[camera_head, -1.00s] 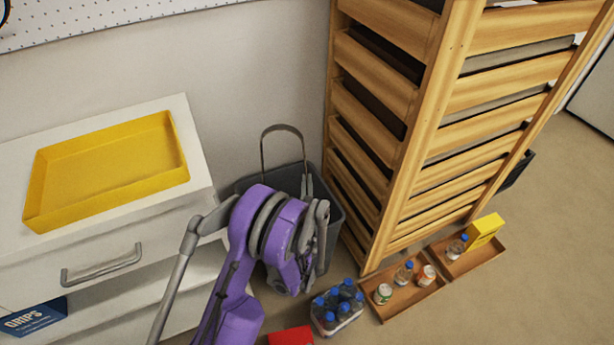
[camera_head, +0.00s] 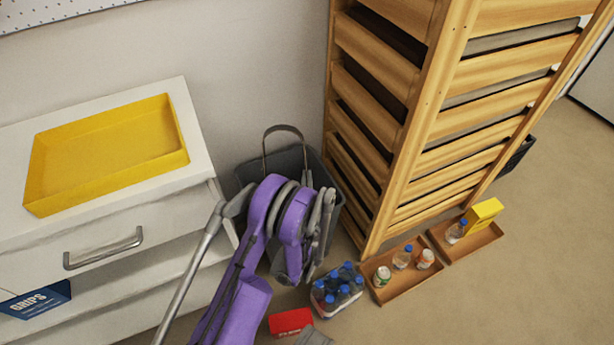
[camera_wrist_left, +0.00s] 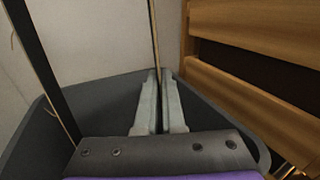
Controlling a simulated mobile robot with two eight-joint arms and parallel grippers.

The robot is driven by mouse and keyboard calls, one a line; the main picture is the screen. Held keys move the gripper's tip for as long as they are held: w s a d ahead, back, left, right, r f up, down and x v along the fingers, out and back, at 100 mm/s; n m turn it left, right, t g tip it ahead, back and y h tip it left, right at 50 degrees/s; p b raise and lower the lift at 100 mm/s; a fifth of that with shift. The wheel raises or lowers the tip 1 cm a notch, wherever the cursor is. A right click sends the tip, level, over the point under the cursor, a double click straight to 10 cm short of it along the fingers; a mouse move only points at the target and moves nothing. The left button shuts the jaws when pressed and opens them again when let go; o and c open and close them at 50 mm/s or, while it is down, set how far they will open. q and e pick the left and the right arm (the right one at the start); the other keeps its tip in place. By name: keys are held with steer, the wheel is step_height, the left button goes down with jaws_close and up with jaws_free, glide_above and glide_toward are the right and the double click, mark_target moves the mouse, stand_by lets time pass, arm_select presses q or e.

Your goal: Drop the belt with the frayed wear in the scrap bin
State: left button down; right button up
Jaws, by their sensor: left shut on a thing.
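The belt (camera_head: 283,129) is a dark loop arching up above the bin's back rim in the head view. In the left wrist view its wide dark band (camera_wrist_left: 42,65) runs down the left side, with pale loose threads at its edge. My left gripper (camera_wrist_left: 158,100) is shut on another stretch of the belt, seen edge-on as a thin tan strip. The scrap bin (camera_head: 330,178) is dark grey and open-topped, on the floor. My left gripper (camera_head: 308,180) is over its opening; my purple arm hides much of the bin. The belt's lower part is hidden. My right gripper is not visible.
A wooden slatted rack (camera_head: 400,190) stands close right of the bin. A white drawer cabinet (camera_head: 200,165) with a yellow tray (camera_head: 110,150) is on the left. A bottle pack (camera_head: 337,290), a red box (camera_head: 290,321) and wooden trays (camera_head: 400,285) sit on the floor in front.

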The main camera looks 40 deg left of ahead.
arm_select(q)
steer(key=c, duration=0.9)
jaws_free()
steer(key=shift+c, duration=0.2)
steer(key=shift+s+d+r+g+h+p, duration=0.4)
steer(key=shift+g+h+p, duration=0.25)
steer(key=shift+g+p, duration=0.3)
steer(key=shift+s+d+r+g+h+p, duration=0.25)
steer(key=shift+s+g+h+p, duration=0.2)
steer(key=shift+g+h+p, duration=0.4)
